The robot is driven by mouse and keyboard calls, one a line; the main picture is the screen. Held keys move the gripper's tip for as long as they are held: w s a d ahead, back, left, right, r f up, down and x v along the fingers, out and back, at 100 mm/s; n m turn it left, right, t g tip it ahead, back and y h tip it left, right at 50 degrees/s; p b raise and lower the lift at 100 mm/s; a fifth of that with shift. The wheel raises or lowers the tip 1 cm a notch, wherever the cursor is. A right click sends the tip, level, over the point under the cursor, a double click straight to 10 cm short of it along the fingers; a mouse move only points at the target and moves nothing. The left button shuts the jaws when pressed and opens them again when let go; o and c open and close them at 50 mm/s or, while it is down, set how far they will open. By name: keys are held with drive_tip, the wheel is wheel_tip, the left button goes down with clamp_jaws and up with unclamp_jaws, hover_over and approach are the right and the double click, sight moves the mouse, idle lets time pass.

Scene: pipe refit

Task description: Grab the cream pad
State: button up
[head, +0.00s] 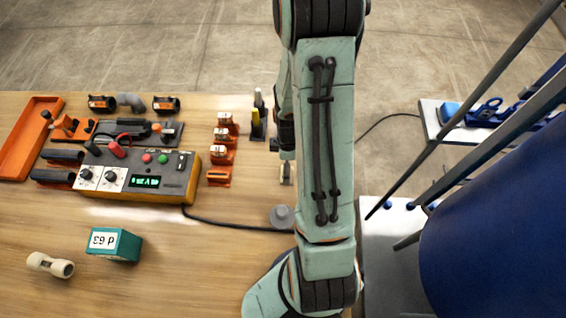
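No cream pad can be made out for certain. A small cream or beige piece (287,172) shows at the left edge of my arm, mostly hidden by it; I cannot tell whether it is the pad. My gripper (284,150) is mostly hidden behind my own arm, just above that piece. Its fingers cannot be made out, nor whether it holds anything. A cream pipe piece (50,264) with thicker ends lies at the table's lower left, well apart from my gripper.
A teal box (114,244) stands near the cream pipe piece. A control box (136,174) with knobs has a cable running right to a grey round piece (282,217). Orange holders (220,155) stand left of my gripper. An orange tray (27,140) sits far left. The front-centre wooden table (190,275) is clear.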

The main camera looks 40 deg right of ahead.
drive_tip(key=shift+f, duration=1.4)
drive_tip(key=c, duration=1)
drive_tip(key=shift+c, duration=0.2)
